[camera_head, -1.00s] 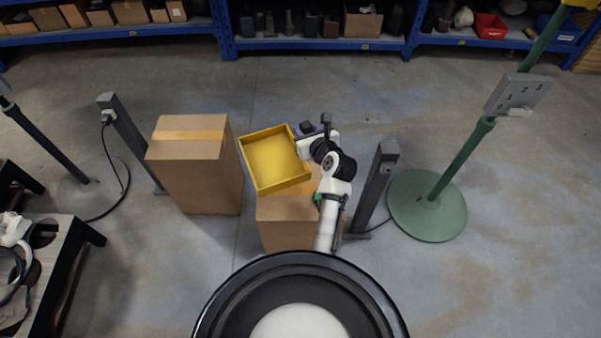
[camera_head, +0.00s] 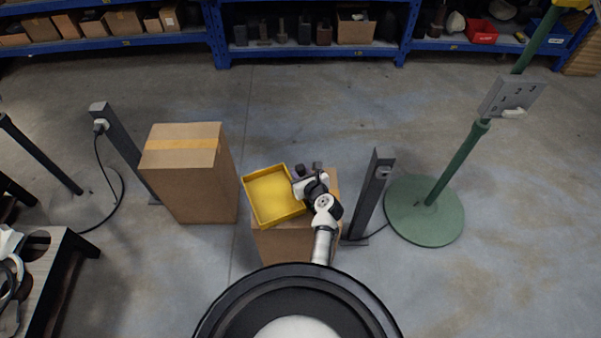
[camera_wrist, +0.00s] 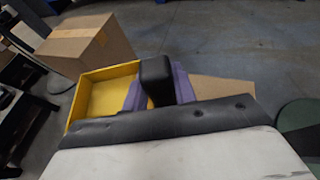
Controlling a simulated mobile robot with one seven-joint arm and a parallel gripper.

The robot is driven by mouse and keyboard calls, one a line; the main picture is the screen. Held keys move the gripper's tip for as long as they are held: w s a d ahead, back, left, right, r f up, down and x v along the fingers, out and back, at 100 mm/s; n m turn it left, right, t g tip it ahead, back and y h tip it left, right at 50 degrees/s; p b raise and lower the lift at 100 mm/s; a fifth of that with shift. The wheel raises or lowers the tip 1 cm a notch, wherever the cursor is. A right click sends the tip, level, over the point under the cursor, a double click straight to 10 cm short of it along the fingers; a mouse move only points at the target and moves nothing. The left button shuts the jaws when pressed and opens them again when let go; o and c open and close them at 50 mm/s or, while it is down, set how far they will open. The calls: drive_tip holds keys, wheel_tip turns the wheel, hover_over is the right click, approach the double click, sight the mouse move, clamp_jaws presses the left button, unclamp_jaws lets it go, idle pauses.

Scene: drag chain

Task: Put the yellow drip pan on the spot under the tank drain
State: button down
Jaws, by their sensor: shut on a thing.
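The yellow drip pan (camera_head: 272,195) is a shallow square tray in the middle of the head view, level or nearly so and empty. My gripper (camera_head: 301,184) is at its right side, shut on its rim. In the wrist view the pan (camera_wrist: 104,97) shows to the left of the dark and purple fingers (camera_wrist: 158,86), which hide its near right edge. The pan is above or beside a cardboard box (camera_head: 285,243); I cannot tell whether it touches it. No tank drain or marked spot is clearly recognisable.
A taller cardboard box (camera_head: 187,177) stands left of the pan. Dark posts (camera_head: 371,196) and (camera_head: 124,145) stand on either side. A green round-based stand (camera_head: 424,212) is at right. Blue shelves (camera_head: 309,49) line the back, with clear floor before them.

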drive_tip(key=c, duration=1.1)
unclamp_jaws()
drive_tip(key=shift+f, duration=0.1)
drive_tip(key=shift+s+r, duration=0.1)
drive_tip(key=shift+r, duration=0.1)
drive_tip(key=v, duration=1.2)
